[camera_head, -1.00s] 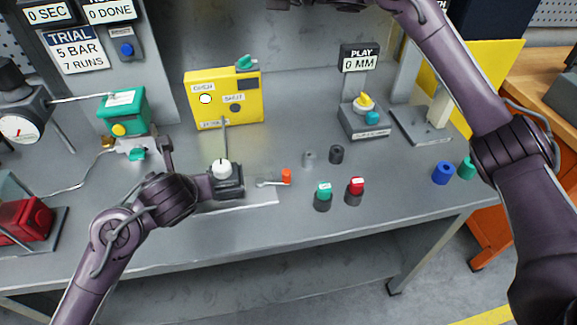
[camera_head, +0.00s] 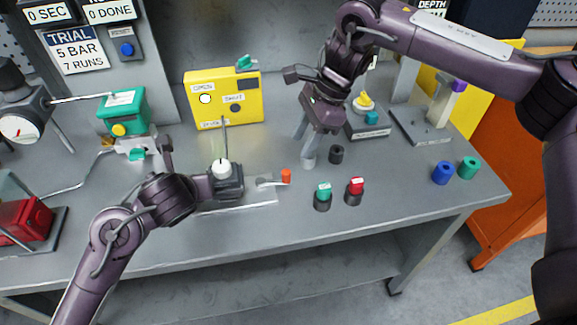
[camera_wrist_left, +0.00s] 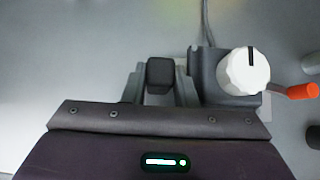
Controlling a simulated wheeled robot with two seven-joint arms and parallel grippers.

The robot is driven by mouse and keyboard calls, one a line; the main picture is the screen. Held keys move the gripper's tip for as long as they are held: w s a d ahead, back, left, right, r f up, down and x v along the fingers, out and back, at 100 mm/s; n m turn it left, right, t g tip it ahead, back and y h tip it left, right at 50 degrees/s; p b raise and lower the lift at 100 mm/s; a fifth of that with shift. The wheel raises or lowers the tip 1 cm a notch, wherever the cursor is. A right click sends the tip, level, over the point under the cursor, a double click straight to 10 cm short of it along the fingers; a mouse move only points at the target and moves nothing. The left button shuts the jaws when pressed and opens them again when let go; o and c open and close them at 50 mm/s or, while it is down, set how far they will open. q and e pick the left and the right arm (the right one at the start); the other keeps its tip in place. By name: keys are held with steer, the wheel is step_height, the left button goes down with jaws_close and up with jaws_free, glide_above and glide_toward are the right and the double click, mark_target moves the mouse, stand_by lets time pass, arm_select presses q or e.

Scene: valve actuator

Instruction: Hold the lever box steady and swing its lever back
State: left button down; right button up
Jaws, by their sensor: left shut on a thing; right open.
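The lever box (camera_head: 229,188) is a dark block with a white round knob on top, on a pale plate on the bench. Its grey lever (camera_head: 267,184) sticks out to the right and ends in an orange tip (camera_head: 286,176). My left gripper (camera_wrist_left: 160,85) is shut on a black block at the box's left side; the knob (camera_wrist_left: 243,72) and orange tip (camera_wrist_left: 303,91) show to the right in the left wrist view. My right gripper (camera_head: 305,142) is open, pointing down, behind and right of the orange tip, apart from it.
A grey cylinder (camera_head: 308,159) stands just under my right fingers, with a black ring (camera_head: 336,154) beside it. Green-capped (camera_head: 323,196) and red-capped (camera_head: 355,190) pieces stand right of the lever. A yellow box (camera_head: 222,98) stands behind the lever box.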

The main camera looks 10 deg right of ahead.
mark_target(287, 171)
steer(key=x, duration=0.9)
steer(key=shift+a+f, duration=0.1)
jaws_close()
